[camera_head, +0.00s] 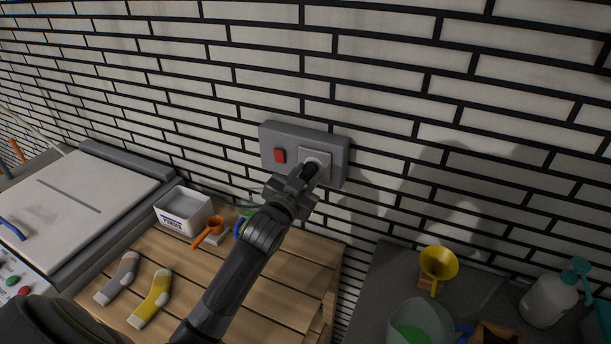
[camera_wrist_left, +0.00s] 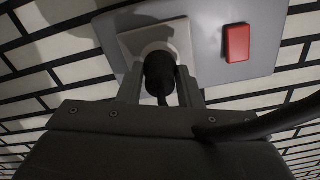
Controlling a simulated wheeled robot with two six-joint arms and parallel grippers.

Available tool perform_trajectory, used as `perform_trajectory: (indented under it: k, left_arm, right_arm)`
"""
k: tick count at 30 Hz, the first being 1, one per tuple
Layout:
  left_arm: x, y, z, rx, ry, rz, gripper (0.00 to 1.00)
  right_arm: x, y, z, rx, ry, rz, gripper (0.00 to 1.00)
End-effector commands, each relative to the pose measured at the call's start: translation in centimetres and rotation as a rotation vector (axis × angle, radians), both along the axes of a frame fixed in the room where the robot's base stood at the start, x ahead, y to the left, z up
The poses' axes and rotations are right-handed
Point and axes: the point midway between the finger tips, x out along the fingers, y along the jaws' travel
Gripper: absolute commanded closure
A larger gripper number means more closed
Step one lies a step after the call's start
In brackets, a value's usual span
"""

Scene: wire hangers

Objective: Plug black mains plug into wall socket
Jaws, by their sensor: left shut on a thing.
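The wall socket shows as a light square faceplate (camera_head: 325,157) on a grey wall panel (camera_head: 304,133) with a red switch (camera_head: 279,156). My left gripper (camera_head: 308,175) is at the socket and shut on the black mains plug (camera_wrist_left: 158,75). In the left wrist view the plug sits between the two fingers, with its front against the round recess of the socket (camera_wrist_left: 178,34). Whether its pins are fully in is hidden. A black cable (camera_wrist_left: 262,124) runs across the gripper to the right. My right gripper is not in view.
Below the panel is a slatted wooden table (camera_head: 255,298) with two socks, a white tub (camera_head: 184,212) and an orange scoop (camera_head: 209,231). A lidded machine (camera_head: 85,200) stands left. A yellow funnel (camera_head: 438,264) and a spray bottle (camera_head: 550,300) stand right.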

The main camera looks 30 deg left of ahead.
Motion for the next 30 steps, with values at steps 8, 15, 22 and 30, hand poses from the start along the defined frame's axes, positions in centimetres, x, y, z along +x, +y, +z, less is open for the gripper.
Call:
perform_trajectory:
  k: [8, 15, 22, 30]
  left_arm:
    - [0.4, 0.0, 0.0, 0.0, 0.0, 0.0, 0.88]
    - [0.9, 0.0, 0.1, 0.0, -0.002, -0.001, 0.88]
    - [1.1, 0.1, 0.0, 0.0, 0.0, 0.0, 0.56]
    - [1.1, 0.1, 0.0, 0.0, 0.0, 0.0, 0.43]
  right_arm:
    - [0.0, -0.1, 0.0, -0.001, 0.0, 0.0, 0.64]
    - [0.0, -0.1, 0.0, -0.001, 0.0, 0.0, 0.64]
    - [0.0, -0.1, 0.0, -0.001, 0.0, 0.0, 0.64]
    - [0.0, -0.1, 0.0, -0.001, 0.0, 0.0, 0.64]
